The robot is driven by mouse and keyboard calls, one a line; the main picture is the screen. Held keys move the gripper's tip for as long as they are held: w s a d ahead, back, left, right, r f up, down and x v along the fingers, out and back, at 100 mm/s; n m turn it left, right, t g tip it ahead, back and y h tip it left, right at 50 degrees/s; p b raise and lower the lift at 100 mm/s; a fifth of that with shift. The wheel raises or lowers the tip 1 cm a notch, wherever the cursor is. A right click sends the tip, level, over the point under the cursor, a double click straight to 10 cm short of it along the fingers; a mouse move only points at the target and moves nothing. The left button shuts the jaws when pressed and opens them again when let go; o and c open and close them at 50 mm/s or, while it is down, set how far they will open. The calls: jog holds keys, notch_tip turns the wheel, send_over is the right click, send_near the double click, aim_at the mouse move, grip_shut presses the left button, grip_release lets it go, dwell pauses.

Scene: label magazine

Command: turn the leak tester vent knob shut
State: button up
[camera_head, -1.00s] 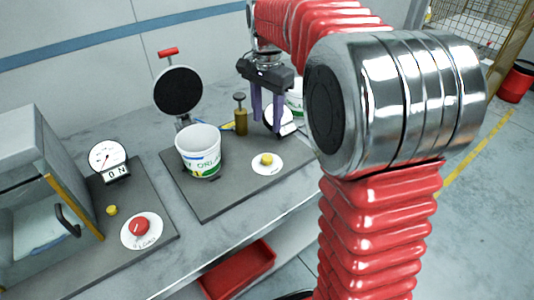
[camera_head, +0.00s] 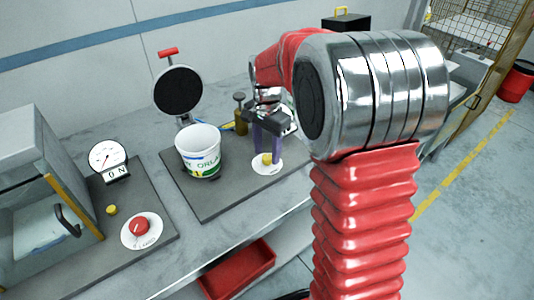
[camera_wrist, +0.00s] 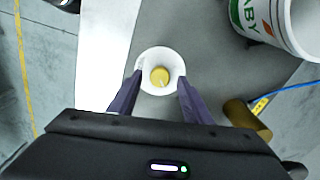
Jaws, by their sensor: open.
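The yellow vent knob (camera_head: 267,158) sits on a round white dial (camera_head: 266,169) on the leak tester's dark plate (camera_head: 222,206). In the wrist view the knob (camera_wrist: 160,77) shows whole, with a pale mark on it, centred on its dial (camera_wrist: 147,60). My gripper (camera_head: 266,156) is open, its purple fingers pointing down at the knob. In the wrist view my gripper (camera_wrist: 159,80) has one finger on each side of the knob, with gaps between. I cannot tell whether the fingertips are down at knob height.
A white printed tub (camera_head: 199,152) stands left of my gripper, before a black disc clamp (camera_head: 178,92) with a red handle. A brass post (camera_head: 241,115) stands behind. At left are a red knob (camera_head: 140,226), a gauge (camera_head: 107,156) and a glass-fronted cabinet (camera_head: 40,180).

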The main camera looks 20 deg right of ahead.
jog(key=shift+f, duration=0.75)
jog(key=shift+c, duration=0.3)
jog(key=c, duration=1)
